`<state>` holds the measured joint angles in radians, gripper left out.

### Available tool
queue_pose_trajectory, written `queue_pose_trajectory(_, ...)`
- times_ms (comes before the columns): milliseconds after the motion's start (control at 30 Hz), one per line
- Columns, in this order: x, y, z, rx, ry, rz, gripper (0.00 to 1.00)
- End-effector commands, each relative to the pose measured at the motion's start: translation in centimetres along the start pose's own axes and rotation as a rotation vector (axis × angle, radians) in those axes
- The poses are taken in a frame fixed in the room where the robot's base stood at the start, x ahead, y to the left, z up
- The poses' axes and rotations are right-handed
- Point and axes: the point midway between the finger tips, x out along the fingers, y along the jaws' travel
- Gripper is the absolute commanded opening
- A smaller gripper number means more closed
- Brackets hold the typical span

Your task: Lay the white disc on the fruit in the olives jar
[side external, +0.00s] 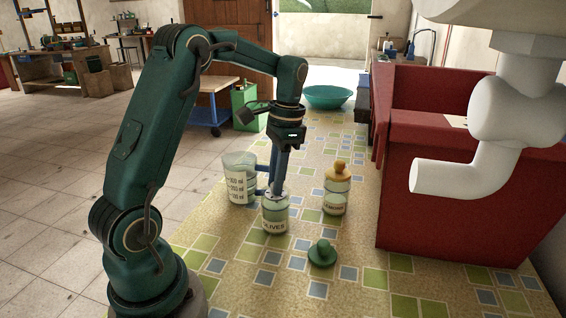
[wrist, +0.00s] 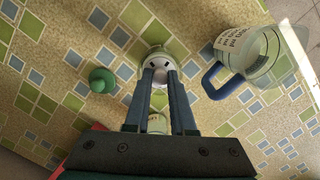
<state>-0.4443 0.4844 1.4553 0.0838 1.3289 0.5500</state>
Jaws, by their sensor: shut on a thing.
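The olives jar (side external: 275,219) is a clear, labelled jar standing upright on the tiled surface. It shows from above in the wrist view (wrist: 157,49). My gripper (side external: 275,189) points down at the jar's mouth, and its fingers (wrist: 160,74) are shut on the white disc (wrist: 157,63). The disc appears at the mouth, mostly hidden by the fingers; I cannot tell whether it touches the fruit. The fruit is hard to make out. A green knobbed lid (side external: 322,253) lies apart in front of the jar, and at left in the wrist view (wrist: 102,80).
A measuring jug (side external: 239,178) with a blue handle (wrist: 222,82) stands close behind the jar. A lemons jar (side external: 336,191) with an orange-yellow top stands to the right. A red cabinet (side external: 450,205) bounds the right side. Tiles in front are mostly clear.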

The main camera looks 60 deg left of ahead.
Motion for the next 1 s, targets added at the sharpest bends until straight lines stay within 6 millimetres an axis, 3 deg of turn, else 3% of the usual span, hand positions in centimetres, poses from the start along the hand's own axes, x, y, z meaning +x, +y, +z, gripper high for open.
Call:
queue_pose_trajectory(267, 0.0, 0.0, 0.0, 0.0, 0.0, 0.0, 0.0)
queue_pose_trajectory(300, 0.0, 0.0, 0.0, 0.0, 0.0, 0.0, 0.38)
queue_pose_trajectory(367, 0.0, 0.0, 0.0, 0.0, 0.0, 0.0, 0.58)
queue_pose_trajectory(733, -0.3, 0.0, -0.1, 0.0, 0.002, -0.001, 0.58)
queue_pose_trajectory(1000, -3.2, -0.1, -0.1, 0.0, 0.004, -0.003, 0.58)
